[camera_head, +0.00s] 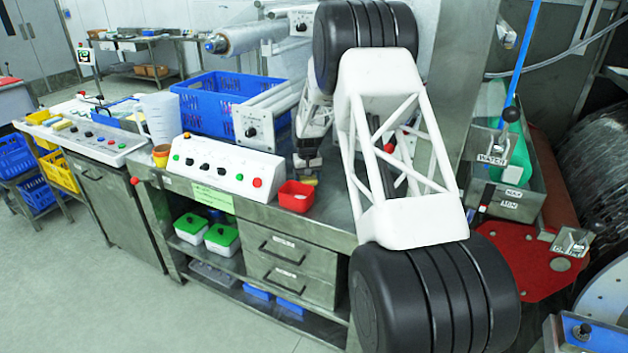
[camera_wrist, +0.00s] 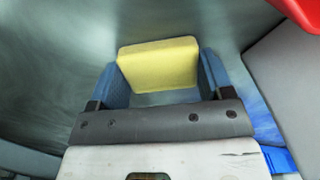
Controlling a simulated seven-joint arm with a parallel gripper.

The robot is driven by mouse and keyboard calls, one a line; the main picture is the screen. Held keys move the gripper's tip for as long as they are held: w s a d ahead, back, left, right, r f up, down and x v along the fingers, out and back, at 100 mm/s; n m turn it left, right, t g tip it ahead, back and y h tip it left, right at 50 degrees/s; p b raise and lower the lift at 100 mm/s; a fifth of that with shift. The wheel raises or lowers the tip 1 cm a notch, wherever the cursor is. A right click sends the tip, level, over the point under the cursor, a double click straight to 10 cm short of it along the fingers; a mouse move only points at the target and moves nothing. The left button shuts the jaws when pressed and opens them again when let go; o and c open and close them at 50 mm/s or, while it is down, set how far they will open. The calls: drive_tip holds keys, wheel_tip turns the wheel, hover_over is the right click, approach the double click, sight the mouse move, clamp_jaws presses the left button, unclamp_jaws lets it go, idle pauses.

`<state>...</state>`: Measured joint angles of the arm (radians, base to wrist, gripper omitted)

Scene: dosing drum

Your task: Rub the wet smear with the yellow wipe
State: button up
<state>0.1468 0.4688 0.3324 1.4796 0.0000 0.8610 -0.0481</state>
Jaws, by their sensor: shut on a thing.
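My gripper (camera_wrist: 160,75) is shut on the yellow wipe (camera_wrist: 158,62), a thick pad held between its two blue fingers in the wrist view. In the head view my gripper (camera_head: 307,168) points down at the steel worktop, and a sliver of the yellow wipe (camera_head: 309,181) shows under it. The wipe is at or close above the worktop (camera_wrist: 80,40); I cannot tell whether it touches. The wet smear cannot be made out for certain; the steel has only pale, cloudy sheens. My arm hides part of the worktop in the head view.
A red bin (camera_head: 296,196) stands just in front of my gripper, and its edge shows in the wrist view (camera_wrist: 303,12). A white control box (camera_head: 228,168) with buttons is on the left, a blue crate (camera_head: 215,105) behind it. A green card (camera_head: 212,197) hangs at the front edge.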

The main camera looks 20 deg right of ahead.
drive_tip(key=shift+w+a, duration=0.85)
drive_tip(key=shift+a, duration=0.05)
drive_tip(key=shift+r, duration=4.05)
